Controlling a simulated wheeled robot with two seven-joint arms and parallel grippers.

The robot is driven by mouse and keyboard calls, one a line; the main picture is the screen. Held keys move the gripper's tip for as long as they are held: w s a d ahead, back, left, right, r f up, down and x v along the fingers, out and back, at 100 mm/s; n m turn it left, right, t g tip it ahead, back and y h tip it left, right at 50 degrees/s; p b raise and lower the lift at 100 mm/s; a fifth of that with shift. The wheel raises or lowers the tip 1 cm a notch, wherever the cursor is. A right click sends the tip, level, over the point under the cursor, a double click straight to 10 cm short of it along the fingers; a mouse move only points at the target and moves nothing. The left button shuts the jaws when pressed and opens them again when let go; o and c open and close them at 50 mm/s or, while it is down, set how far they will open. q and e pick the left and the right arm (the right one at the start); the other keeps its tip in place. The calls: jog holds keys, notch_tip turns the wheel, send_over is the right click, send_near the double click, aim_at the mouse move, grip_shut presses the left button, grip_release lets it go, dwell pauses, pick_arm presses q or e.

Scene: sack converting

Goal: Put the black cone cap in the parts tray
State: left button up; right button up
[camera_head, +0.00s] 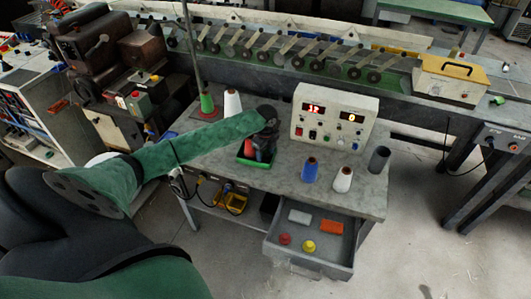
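A green tray (243,160), likely the parts tray, sits on the grey bench. A red item (248,147) shows in it. My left gripper (262,154) points down over the tray's right side, and its dark body covers part of the tray. Its fingers are too small and dark to tell whether they are open, shut or holding something. I cannot make out a black cone cap; it may be hidden by the gripper. My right gripper is not in view.
An open drawer (287,261) holds a red and a yellow piece, a grey block and an orange block. A control box (333,118) stands behind. Bare bench lies between tray and blue cone.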

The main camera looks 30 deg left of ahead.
aim_at(266, 153)
pick_arm(q)
jog(key=shift+r, duration=0.1)
jog(key=shift+r, duration=0.2)
notch_tip(266, 153, up, 6)
jog(key=shift+f+b, duration=0.15)
jog(key=shift+b, duration=1.1)
notch_tip(266, 153, up, 6)
jog(key=b, duration=0.1)
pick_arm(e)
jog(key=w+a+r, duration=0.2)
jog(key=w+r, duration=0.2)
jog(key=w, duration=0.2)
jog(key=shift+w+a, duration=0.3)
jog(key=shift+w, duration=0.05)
